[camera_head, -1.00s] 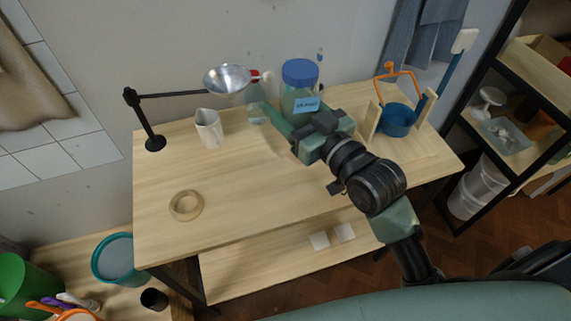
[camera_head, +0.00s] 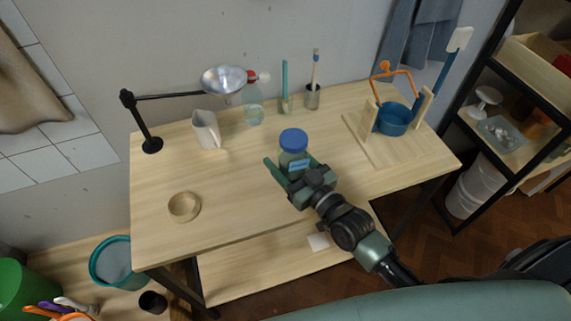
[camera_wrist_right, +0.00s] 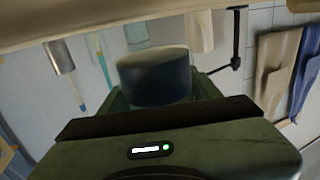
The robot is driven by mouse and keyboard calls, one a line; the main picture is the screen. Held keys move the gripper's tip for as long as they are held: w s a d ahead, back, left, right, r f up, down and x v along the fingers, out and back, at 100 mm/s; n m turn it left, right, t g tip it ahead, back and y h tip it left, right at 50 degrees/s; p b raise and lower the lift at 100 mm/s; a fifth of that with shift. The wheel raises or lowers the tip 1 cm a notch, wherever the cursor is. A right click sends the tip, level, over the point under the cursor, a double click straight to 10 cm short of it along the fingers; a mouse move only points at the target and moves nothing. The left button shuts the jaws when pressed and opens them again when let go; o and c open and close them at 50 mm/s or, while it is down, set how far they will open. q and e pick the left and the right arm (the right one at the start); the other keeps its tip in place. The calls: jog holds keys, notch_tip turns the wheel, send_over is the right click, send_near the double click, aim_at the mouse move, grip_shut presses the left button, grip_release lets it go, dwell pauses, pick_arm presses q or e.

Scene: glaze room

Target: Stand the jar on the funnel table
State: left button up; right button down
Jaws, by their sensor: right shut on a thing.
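The jar (camera_head: 296,163), with a blue lid and a pale blue label, is upright over the middle of the wooden funnel table (camera_head: 240,205). My right gripper (camera_head: 291,171) is shut around its body, with one finger showing at its left. I cannot tell whether its base touches the table. In the right wrist view the dark lid (camera_wrist_right: 155,78) shows between my fingers; the jar's lower part is hidden. A metal funnel (camera_head: 224,80) hangs from a black stand (camera_head: 143,122) at the table's back left. My left gripper is not in view.
A white pitcher (camera_head: 206,130), a red-capped bottle (camera_head: 253,104), a green brush (camera_head: 286,88) and a metal cup (camera_head: 312,97) stand along the back. A round wooden ring or dish (camera_head: 184,206) lies front left. Table around the jar is clear.

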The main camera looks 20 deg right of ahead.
notch_tip(320, 180, down, 2)
jog(key=shift+w+f, duration=0.1)
jog(key=shift+f, duration=0.15)
jog(key=shift+f, duration=0.1)
jog(key=shift+c, duration=1.6)
grip_release()
jog(key=shift+f, duration=0.1)
jog(key=shift+s, duration=0.2)
jog(key=b+v, duration=0.2)
jog(key=v, duration=0.8)
jog(key=shift+s+d, duration=0.1)
jog(key=shift+s, duration=0.15)
jog(key=shift+s+d, duration=0.25)
jog(key=shift+s, duration=0.35)
